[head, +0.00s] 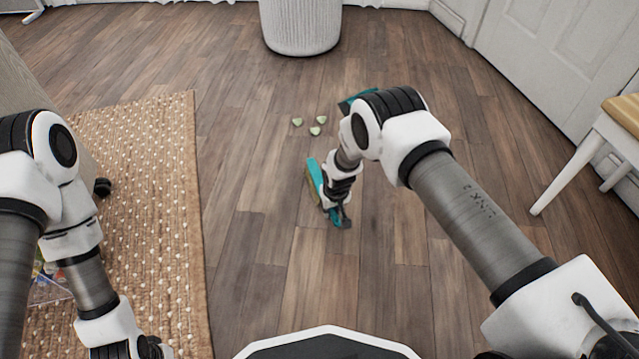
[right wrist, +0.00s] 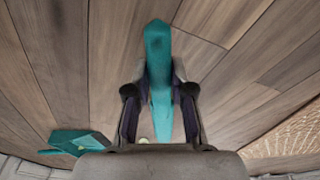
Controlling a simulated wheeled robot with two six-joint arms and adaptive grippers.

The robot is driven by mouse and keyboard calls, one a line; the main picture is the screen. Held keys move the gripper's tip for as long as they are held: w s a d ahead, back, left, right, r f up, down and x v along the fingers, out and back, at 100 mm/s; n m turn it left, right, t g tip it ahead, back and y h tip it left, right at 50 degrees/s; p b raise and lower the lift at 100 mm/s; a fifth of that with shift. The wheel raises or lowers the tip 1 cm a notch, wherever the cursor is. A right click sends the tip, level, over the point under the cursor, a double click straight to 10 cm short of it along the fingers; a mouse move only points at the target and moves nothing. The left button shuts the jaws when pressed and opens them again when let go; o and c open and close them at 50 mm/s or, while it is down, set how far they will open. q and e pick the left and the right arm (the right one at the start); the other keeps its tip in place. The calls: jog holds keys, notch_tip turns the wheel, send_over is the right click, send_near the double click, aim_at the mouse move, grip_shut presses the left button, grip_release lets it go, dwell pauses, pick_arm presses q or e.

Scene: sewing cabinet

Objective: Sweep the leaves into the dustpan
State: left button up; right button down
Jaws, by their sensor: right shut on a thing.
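Three small pale green leaves (head: 315,131) lie close together on the wood floor in the head view. A teal brush (head: 315,172) with tan bristles along its left side is in my right gripper (head: 335,208), nearer to me than the leaves. In the right wrist view the fingers (right wrist: 159,90) close on both sides of the teal brush (right wrist: 158,45). The teal dustpan (head: 352,101) lies right of and beyond the leaves, mostly hidden by my right arm; it also shows in the right wrist view (right wrist: 78,141). My left gripper (head: 150,347) is at the bottom edge, its fingers unclear.
A woven rug (head: 150,190) covers the floor at left. A white woven basket (head: 300,28) stands at the back. A white stool with a wooden seat (head: 625,110) is at right near a white door (head: 570,60).

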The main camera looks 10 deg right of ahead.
notch_tip(320, 180, up, 10)
jog(key=p, duration=0.7)
jog(key=shift+r, duration=0.25)
